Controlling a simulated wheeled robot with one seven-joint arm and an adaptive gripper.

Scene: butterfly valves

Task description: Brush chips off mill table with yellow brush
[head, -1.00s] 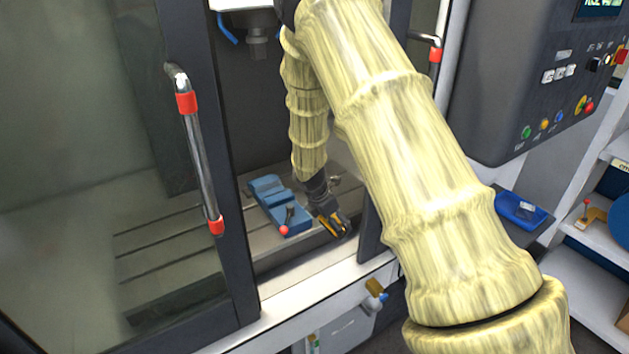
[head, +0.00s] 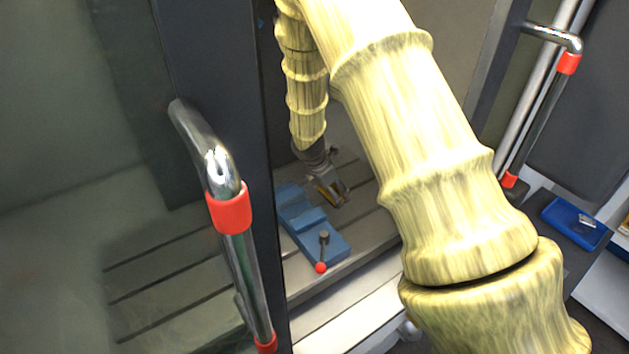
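My gripper (head: 335,192) is low inside the mill, just right of the blue vise (head: 308,222) and close over the table. It appears shut on a small yellow piece, the yellow brush (head: 324,194), most of which is hidden by the fingers. I cannot tell whether its bristles touch the table. The grey slotted mill table (head: 372,228) extends around the vise and behind the door glass on the left. Chips are too small to make out. My arm covers the table's right part.
The vise has a handle with a red ball (head: 320,267). A door with a red-banded metal handle (head: 230,215) stands close at left; another handle (head: 568,62) is at upper right. A blue tray (head: 575,222) lies outside at right. Bare table shows in front of my gripper.

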